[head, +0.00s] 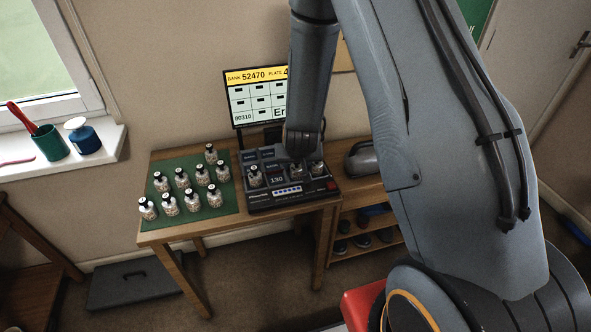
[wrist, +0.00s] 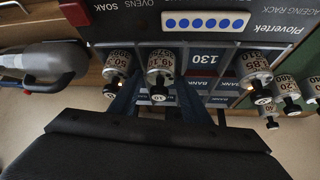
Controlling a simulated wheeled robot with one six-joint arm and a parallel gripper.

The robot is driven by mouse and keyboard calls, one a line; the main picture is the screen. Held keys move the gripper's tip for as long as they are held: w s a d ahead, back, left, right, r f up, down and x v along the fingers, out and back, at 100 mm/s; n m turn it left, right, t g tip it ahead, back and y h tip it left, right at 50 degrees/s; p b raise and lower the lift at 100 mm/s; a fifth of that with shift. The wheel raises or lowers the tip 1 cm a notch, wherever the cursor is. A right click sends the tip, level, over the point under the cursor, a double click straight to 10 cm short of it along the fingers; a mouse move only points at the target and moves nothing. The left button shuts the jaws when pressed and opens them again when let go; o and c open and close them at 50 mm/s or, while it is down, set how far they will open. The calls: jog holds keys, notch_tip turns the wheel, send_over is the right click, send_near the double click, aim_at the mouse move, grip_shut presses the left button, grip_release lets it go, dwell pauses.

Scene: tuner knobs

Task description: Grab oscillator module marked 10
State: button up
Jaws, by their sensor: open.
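Three oscillator modules, pale cylinders with dark knobs, sit in the front slots of the black ageing rack (head: 292,200). In the wrist view the middle one (wrist: 160,66) stands between the two dark fingers of my gripper (wrist: 158,92). Its small cap label looks like 10, but is hard to read. The gripper is open, with a finger on either side; I cannot tell whether either touches. Another module (wrist: 118,60) is close beside the left finger, and a third (wrist: 255,68) stands further right. In the head view my gripper (head: 300,150) hides part of the rack.
Several similar modules (head: 182,178) stand on a green mat (head: 215,213) left of the rack. A monitor (head: 255,100) stands behind. A grey rounded device (head: 366,160) is right of the rack. The wooden table (head: 190,232) has a bare front edge.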

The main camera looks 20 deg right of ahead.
jog(key=c, duration=0.9)
jog(key=shift+o, duration=0.2)
jog(key=shift+r, duration=0.15)
